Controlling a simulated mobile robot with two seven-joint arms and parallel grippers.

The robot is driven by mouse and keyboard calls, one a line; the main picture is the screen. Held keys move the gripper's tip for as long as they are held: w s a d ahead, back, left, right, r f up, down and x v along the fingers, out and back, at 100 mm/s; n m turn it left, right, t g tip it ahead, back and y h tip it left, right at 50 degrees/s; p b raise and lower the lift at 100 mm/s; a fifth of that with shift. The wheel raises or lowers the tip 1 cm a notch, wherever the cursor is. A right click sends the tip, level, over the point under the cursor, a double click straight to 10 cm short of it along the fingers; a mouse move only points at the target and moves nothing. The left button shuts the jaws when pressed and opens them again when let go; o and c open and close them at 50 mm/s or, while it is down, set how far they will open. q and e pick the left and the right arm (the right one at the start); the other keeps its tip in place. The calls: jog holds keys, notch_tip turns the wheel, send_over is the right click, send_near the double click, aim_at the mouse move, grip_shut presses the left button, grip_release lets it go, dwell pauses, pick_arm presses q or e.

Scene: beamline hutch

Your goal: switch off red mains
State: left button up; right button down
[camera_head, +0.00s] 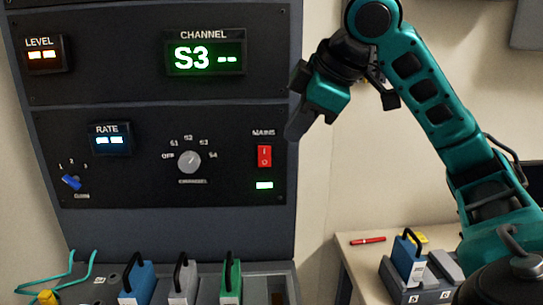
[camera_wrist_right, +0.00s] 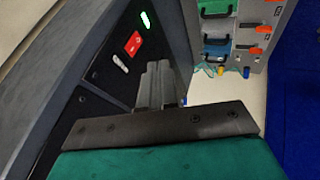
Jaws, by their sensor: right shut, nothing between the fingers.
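The red mains switch (camera_head: 264,156) sits at the right of the black lower panel, below the MAINS label. It is a rocker with marks at its top and bottom; I cannot tell which end is pressed in. A green lamp (camera_head: 264,185) glows below it. My right gripper (camera_head: 298,128) is shut and empty, at the panel's right edge, up and to the right of the switch and apart from it. In the right wrist view the switch (camera_wrist_right: 133,43) shows beyond and left of the shut fingers (camera_wrist_right: 157,86). My left gripper is not in view.
The channel knob (camera_head: 189,161) and a blue lever knob (camera_head: 72,182) share the panel. The channel display (camera_head: 205,58) reads "S3 --". Handled blocks, including a green one (camera_head: 230,282), stand below. A side table (camera_head: 352,243) holds a red pen (camera_head: 367,241).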

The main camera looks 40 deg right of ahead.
aim_at(271, 160)
jog(key=x, duration=0.4)
jog(key=w+d+x, duration=0.1)
jog(key=x, duration=0.2)
jog(key=r+b+x, duration=0.1)
jog(key=x, duration=0.3)
jog(key=shift+w+d+f, duration=0.3)
jog(key=shift+w+d, duration=0.05)
jog(key=shift+w+d+f, duration=0.1)
jog(key=shift+w+d, duration=0.3)
jog(key=shift+w+d+f+t+b, duration=0.1)
jog(key=shift+f+t+b, duration=0.25)
jog(key=shift+b, duration=0.4)
jog(key=shift+r, duration=0.3)
jog(key=shift+p, duration=0.3)
